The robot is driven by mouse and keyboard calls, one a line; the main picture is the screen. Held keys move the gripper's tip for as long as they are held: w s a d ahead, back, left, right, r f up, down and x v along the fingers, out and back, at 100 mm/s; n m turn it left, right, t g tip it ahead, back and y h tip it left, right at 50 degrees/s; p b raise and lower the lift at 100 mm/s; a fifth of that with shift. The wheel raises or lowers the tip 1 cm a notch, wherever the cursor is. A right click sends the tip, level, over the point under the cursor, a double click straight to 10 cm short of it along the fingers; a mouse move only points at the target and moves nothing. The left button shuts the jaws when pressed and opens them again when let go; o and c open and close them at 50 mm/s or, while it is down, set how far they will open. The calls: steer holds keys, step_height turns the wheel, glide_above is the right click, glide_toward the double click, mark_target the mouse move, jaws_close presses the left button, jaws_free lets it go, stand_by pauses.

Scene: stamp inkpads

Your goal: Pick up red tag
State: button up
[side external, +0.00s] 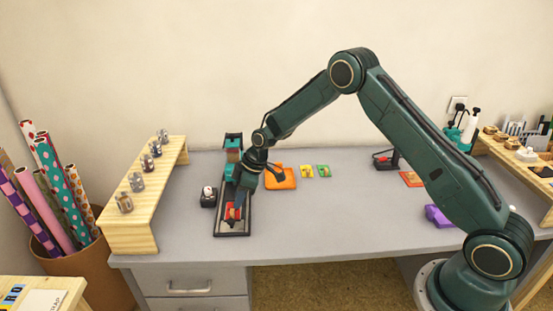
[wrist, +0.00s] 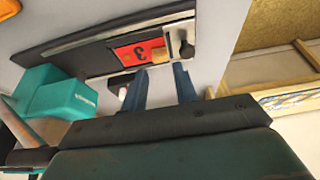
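The red tag (wrist: 126,54) carries a black figure 3 and lies flat on a black, rail-edged base (wrist: 90,45). In the side view the red tag (side external: 229,211) lies on the front part of the same long black base (side external: 234,234). My gripper (wrist: 161,70) is open, with its two blue-grey fingers apart and nothing seen between them. In the side view my gripper (side external: 236,207) points down over the tag and partly hides it. Whether the fingertips touch it I cannot tell.
A teal block (wrist: 62,101) stands near the base's other end. A small black item (side external: 208,197) is left of the base. An orange tray (side external: 281,182), coloured cards (side external: 307,171) and a purple item (side external: 438,216) lie rightward. A wooden shelf (side external: 145,205) stands left.

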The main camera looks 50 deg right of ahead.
mark_target(232, 211)
steer(key=shift+f, duration=0.15)
steer(key=shift+x, duration=2.55)
steer(key=shift+a, duration=0.1)
steer(key=c, duration=0.4)
